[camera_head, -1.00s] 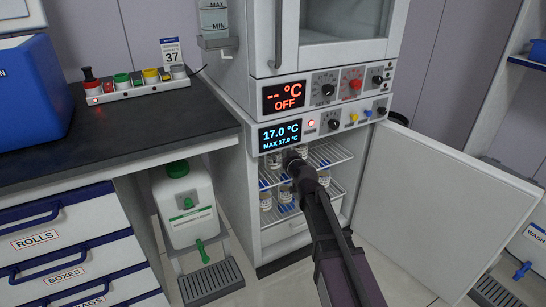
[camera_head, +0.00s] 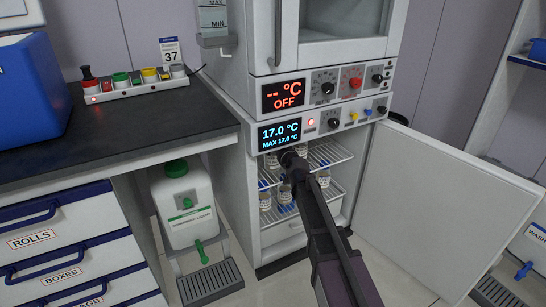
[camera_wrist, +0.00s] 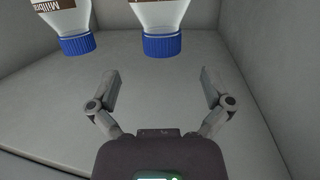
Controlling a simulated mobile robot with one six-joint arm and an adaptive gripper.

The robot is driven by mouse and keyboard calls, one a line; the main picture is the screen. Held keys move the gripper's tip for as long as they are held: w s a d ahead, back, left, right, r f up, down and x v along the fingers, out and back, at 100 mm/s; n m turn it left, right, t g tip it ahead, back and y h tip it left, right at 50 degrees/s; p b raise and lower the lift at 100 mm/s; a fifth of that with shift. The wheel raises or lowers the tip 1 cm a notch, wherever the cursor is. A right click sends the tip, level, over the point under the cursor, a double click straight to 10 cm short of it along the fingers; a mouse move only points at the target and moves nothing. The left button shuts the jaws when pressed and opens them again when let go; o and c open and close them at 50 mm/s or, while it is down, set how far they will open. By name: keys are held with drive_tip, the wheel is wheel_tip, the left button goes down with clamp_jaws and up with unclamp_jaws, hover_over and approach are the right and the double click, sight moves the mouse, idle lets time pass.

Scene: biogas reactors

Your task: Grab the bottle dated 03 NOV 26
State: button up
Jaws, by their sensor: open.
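Several small bottles with pale labels stand on the wire shelves of the open lower cabinet, one of them a lower bottle (camera_head: 265,201) in the head view. Their dates are too small to read. My gripper (camera_wrist: 161,75) is open and empty in the wrist view. A blue-capped bottle (camera_wrist: 162,32) appears upside down beyond the gap between my fingers, apart from them. A second blue-capped bottle (camera_wrist: 73,30) is to its left. Their brown labels are cut off at the top edge and show no date. In the head view my arm reaches the cabinet opening and hides part of the shelves.
The cabinet door (camera_head: 444,215) stands open to the right. The display (camera_head: 279,134) above the opening reads 17.0 °C. A black-topped counter (camera_head: 110,130) with drawers is left of the cabinet, and a white canister (camera_head: 185,207) with a green cap sits between them.

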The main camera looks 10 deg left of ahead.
drive_tip(key=shift+x, duration=1.55)
drive_tip(key=shift+b+x, duration=0.55)
drive_tip(key=shift+x, duration=2.1)
drive_tip(key=shift+r, duration=0.15)
drive_tip(key=c, duration=1.2)
drive_tip(key=shift+c, duration=0.6)
drive_tip(key=shift+r, duration=0.1)
